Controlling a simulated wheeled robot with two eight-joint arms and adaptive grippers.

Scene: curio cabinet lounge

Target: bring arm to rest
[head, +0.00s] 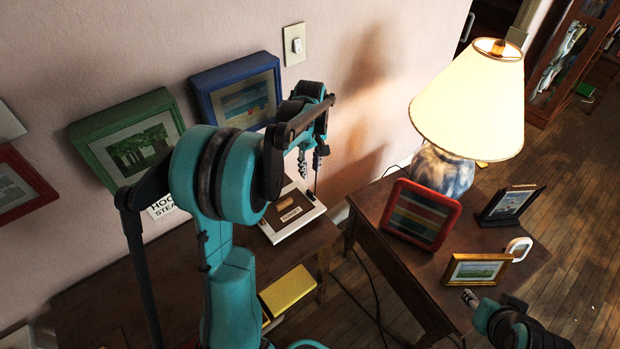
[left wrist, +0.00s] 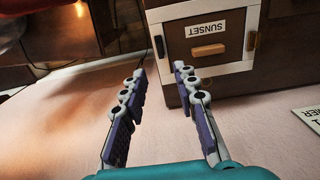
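My left arm rises from the bottom in the head view and bends over at a large teal joint.
A green frame (head: 88,152) and a blue frame (head: 205,88) are on the wall. A white-bordered item (head: 318,208) and a yellow book (head: 288,291) are below. The side table (head: 388,243) holds a lit lamp (head: 470,105), red frame (head: 456,222) and gold frame (head: 506,259).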

